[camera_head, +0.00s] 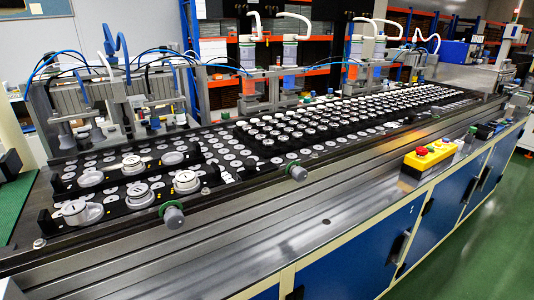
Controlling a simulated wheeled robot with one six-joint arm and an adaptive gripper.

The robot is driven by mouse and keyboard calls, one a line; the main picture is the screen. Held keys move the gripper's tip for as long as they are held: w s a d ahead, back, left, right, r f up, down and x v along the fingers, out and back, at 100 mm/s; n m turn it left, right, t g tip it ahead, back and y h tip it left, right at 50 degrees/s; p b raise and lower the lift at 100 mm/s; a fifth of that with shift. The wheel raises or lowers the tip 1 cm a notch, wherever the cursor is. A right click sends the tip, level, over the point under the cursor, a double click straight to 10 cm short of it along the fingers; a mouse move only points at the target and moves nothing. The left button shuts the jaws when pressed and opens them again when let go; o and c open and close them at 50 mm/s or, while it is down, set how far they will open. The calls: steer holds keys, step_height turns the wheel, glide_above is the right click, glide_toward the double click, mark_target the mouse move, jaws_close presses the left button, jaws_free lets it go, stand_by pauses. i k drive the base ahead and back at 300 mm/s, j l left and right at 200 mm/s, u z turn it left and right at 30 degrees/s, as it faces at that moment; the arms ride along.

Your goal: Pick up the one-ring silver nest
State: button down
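Several round silver nests sit in two rows on the black tray (215,176) at the near left of the bench. The front row holds a nest at the left (75,211), one in the middle (139,195) and one at the right (186,181). The back row holds a nest at the left (91,178), one in the middle (133,164) and one at the right (172,158). Their tops carry small marks, but the ring count on each is too small to tell. My gripper is not in view.
A larger black tray (262,150) with many small white-topped parts stretches to the right. Knobs (173,217) stick out along the tray's front edge. Upright machine fixtures and hoses (120,90) stand behind. A yellow button box (428,158) sits on the front ledge.

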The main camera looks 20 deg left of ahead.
mark_target(76, 212)
steer(key=u, duration=2.3)
